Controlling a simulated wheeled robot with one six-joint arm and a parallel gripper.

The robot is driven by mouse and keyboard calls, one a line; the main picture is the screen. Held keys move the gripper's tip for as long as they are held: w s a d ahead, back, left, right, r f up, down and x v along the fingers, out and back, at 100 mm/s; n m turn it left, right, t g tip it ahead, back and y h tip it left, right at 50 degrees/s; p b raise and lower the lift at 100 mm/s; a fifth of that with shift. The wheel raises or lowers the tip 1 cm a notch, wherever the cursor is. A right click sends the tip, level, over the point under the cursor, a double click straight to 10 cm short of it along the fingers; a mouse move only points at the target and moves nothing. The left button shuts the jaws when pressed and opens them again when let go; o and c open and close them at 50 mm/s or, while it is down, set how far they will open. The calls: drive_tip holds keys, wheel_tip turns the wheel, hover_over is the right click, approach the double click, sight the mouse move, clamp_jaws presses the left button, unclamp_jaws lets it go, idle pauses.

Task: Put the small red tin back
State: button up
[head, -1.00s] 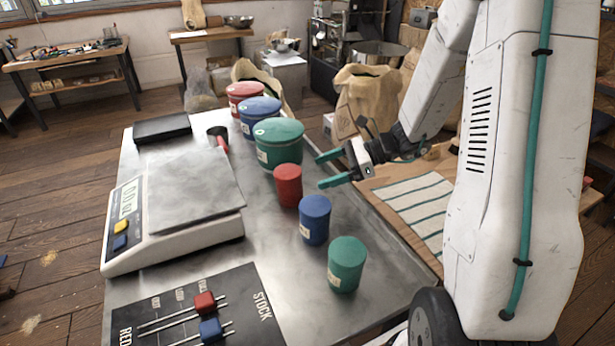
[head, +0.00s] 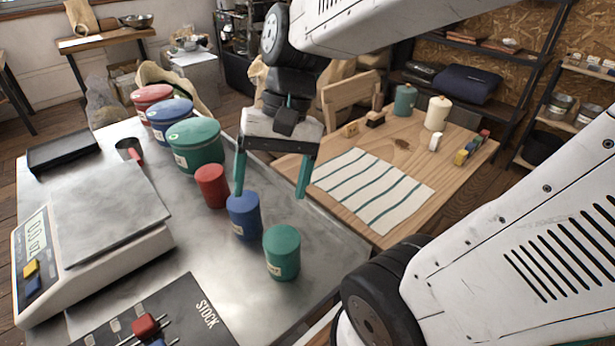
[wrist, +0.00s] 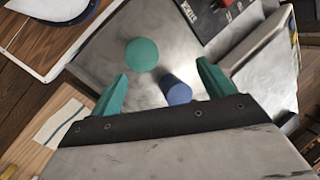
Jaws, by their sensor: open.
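The small red tin (head: 212,186) stands upright on the metal table (head: 200,262), at the far end of a row with a small blue tin (head: 243,216) and a small green tin (head: 282,252). My gripper (head: 271,192) is open and empty, pointing down above the table's right edge, to the right of the small red tin. In the wrist view the blue tin (wrist: 176,90) and the green tin (wrist: 142,54) show beyond my open fingers (wrist: 160,88). The red tin is not visible in the wrist view.
Large red (head: 152,102), blue (head: 167,117) and green (head: 195,146) tins stand behind the small red one. A scale (head: 95,235) is at left, with a stock board (head: 195,300) in front. A wooden table (head: 410,160) with a striped cloth (head: 372,190) lies right.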

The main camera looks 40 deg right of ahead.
drive_tip(key=s+d+r+n+t+h, duration=0.2)
drive_tip(key=s+n+h, duration=0.2)
drive_tip(key=s+n, duration=0.1)
drive_tip(key=shift+s+d, duration=0.35)
drive_tip(key=shift+s, duration=0.05)
